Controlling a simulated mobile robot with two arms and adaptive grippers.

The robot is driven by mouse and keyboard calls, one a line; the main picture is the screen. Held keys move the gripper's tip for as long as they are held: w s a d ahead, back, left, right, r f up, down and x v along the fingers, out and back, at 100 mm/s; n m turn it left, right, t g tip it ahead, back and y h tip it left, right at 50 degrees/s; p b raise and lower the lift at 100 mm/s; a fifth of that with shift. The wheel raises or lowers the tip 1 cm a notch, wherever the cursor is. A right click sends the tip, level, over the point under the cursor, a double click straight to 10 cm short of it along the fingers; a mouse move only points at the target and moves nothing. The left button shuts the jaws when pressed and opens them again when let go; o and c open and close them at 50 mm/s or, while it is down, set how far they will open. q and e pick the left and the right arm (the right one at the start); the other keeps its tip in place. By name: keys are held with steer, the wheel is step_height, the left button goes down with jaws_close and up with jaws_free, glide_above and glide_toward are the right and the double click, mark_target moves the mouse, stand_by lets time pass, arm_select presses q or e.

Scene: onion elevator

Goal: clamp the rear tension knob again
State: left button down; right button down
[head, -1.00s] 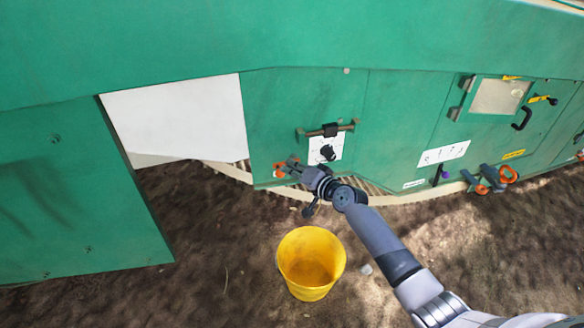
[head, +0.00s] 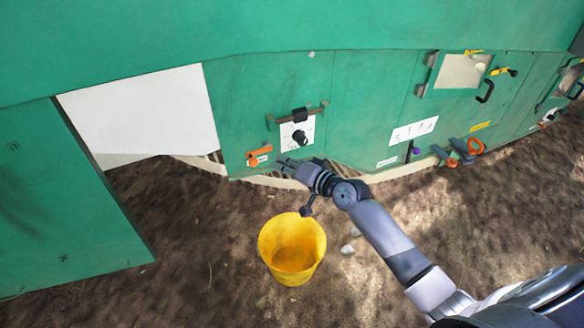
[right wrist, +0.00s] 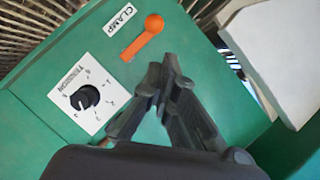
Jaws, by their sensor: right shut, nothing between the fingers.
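The tension knob (head: 300,137) is a black dial on a white plate, set in the green panel; it also shows in the right wrist view (right wrist: 84,98), where the plate reads TENSION. The orange clamp lever (head: 259,152) is left of and below the plate. In the right wrist view the lever (right wrist: 143,37) lies slanted beside a CLAMP label. My right gripper (head: 280,164) is shut and empty, just right of and below the lever in the head view. Its fingertips (right wrist: 168,76) are apart from the lever in the right wrist view. My left gripper is not in view.
A yellow bucket (head: 292,248) stands on the soil below my right arm. A white panel (head: 140,110) is at the left. Another orange-handled fitting (head: 468,149) sits farther right on the machine. A black bracket (head: 300,115) is above the dial.

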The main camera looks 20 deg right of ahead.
steer(key=v, duration=0.4)
steer(key=shift+s, duration=0.15)
